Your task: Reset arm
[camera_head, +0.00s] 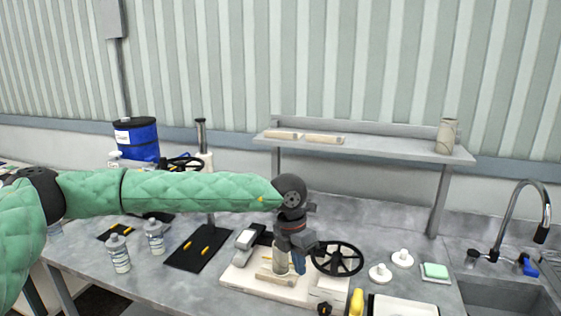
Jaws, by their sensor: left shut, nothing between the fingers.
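My left arm, in a green quilted sleeve, reaches in from the left across the workbench (150,262). My left gripper (299,265) points down over a pale board (240,283) near the bench's middle. Its fingers look shut, with nothing visible held in them. A beige cylinder (280,258) stands right behind or beside the gripper, partly hidden by it; I cannot tell whether they touch. A black spoked wheel (338,259) is just right of the gripper. My right gripper is not in view.
A raised shelf (380,149) at the back holds a cardboard tube (446,135) and wooden pieces. A blue drum (136,139), bottles (118,253) and a black mat (199,248) are on the left. A sink (505,296) with a tall faucet (520,210) is on the right.

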